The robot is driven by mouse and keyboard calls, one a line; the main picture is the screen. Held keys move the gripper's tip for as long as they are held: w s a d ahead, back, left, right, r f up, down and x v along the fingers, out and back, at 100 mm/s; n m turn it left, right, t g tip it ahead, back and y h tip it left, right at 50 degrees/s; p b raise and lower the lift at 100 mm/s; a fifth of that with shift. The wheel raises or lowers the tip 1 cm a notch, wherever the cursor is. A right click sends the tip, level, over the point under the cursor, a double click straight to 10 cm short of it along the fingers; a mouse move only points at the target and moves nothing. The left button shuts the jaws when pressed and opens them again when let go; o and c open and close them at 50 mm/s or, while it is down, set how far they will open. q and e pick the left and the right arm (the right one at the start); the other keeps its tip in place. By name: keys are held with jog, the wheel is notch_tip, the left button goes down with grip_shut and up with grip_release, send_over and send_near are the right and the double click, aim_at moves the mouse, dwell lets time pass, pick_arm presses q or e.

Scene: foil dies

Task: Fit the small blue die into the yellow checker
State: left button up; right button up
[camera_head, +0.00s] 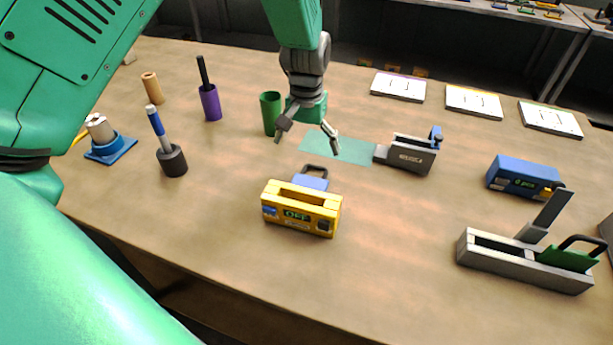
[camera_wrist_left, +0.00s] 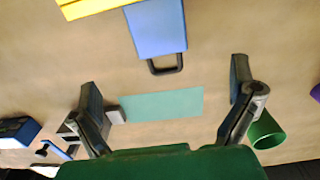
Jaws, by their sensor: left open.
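The yellow checker (camera_head: 325,220) stands on the table in the middle of the head view, its small screen reading OFF. Its edge shows at the top of the left wrist view (camera_wrist_left: 85,9). The small blue die (camera_head: 311,182) is a light blue plate with a dark loop handle, at the checker's far side, partly hidden behind it. The die also shows in the left wrist view (camera_wrist_left: 158,28), handle toward my gripper. I cannot tell whether die and checker touch. My left gripper (camera_head: 307,146) is open and empty, above and beyond the handle. My right gripper is not in view.
A teal patch (camera_head: 352,151) lies behind the die. A green cup (camera_head: 270,114), purple cup (camera_head: 210,103) and dark pen holder (camera_head: 172,161) stand left. A grey device (camera_head: 409,154), blue counter box (camera_head: 520,178) and grey slotted block (camera_head: 520,265) stand right. The table front is clear.

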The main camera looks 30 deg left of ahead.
pick_arm(q)
send_over(308, 186)
jog(key=f, duration=0.8)
jog(key=shift+s+d+f, duration=0.1)
jog(key=shift+d, duration=0.1)
jog(key=shift+s+a+f, duration=0.1)
jog(key=shift+a+f, duration=0.2)
jog(key=shift+f, duration=0.25)
notch_tip(308, 186, down, 4)
jog(key=shift+r+p, duration=0.2)
jog(key=shift+p, duration=0.4)
jog(key=shift+w+d+f, duration=0.2)
jog(key=shift+f, duration=0.2)
jog(key=shift+r, duration=0.1)
jog(key=shift+c, duration=0.5)
jog(key=shift+a, duration=0.1)
jog(key=c, duration=1.5)
notch_tip(308, 186, up, 10)
jog(key=shift+s+f+b, duration=0.1)
jog(key=shift+b, duration=0.35)
